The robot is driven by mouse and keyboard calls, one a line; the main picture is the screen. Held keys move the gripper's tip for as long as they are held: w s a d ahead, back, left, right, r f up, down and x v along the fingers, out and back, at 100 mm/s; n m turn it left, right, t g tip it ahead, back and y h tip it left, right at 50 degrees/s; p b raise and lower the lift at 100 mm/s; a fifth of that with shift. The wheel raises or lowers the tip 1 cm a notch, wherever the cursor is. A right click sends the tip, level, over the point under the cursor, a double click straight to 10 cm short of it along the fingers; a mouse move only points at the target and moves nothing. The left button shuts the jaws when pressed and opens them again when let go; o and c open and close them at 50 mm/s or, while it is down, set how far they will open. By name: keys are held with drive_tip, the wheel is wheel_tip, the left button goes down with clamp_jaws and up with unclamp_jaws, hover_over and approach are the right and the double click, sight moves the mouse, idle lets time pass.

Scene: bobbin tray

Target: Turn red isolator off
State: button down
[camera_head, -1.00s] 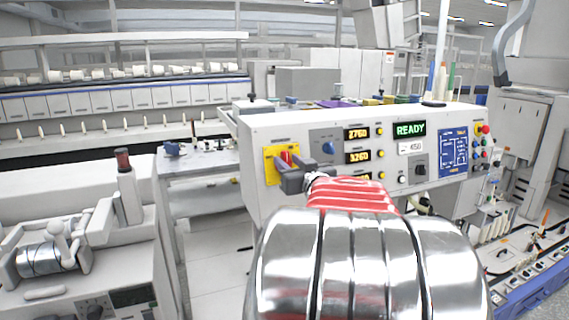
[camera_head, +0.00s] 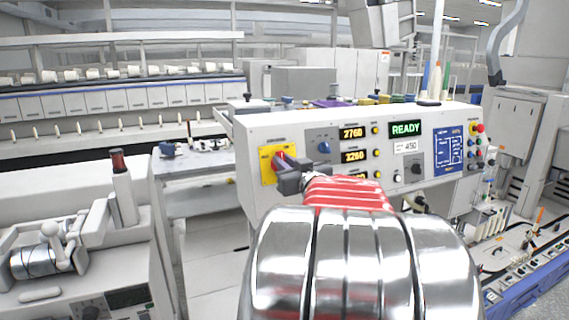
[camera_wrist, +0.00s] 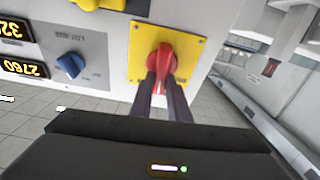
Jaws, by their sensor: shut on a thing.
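The red isolator handle (camera_head: 280,158) sits on a yellow plate (camera_head: 266,172) at the left end of the white panel. In the wrist view the red handle (camera_wrist: 163,53) shows on the yellow plate (camera_wrist: 192,48), with my dark fingers on either side of its near part. My gripper (camera_head: 283,167) is shut on the handle. In the head view the handle leans, its top toward the left, and the fingers hide its lower part. The plate's lettering is too small to read.
A blue knob (camera_head: 324,147) is just right of the plate, and also in the wrist view (camera_wrist: 71,65). Amber displays (camera_head: 353,133) and a green READY display (camera_head: 405,129) are further right. A bobbin machine (camera_head: 120,190) stands at left.

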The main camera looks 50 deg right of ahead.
drive_tip(key=n+y, duration=0.1)
drive_tip(key=n, duration=0.4)
drive_tip(key=n+y, duration=0.1)
drive_tip(key=n, duration=0.4)
drive_tip(key=a+n+y, duration=0.1)
drive_tip(key=n+y, duration=0.1)
drive_tip(key=n, duration=0.3)
drive_tip(key=shift+w+a+f, duration=0.1)
drive_tip(key=shift+w+f, duration=0.15)
drive_tip(key=shift+f, duration=0.15)
drive_tip(key=shift+a+f+n+g+y, duration=0.15)
drive_tip(key=shift+n+g+y, duration=0.1)
drive_tip(key=shift+n, duration=0.85)
drive_tip(key=shift+d+f+n+g+y, duration=0.15)
drive_tip(key=shift+n+g, duration=0.1)
drive_tip(key=shift+n, duration=0.85)
drive_tip(key=shift+a, duration=0.15)
drive_tip(key=c, duration=1.9)
unclamp_jaws()
drive_tip(key=shift+c, duration=0.2)
drive_tip(key=shift+o, duration=1.3)
drive_tip(key=shift+r, duration=0.1)
drive_tip(key=shift+s, duration=0.1)
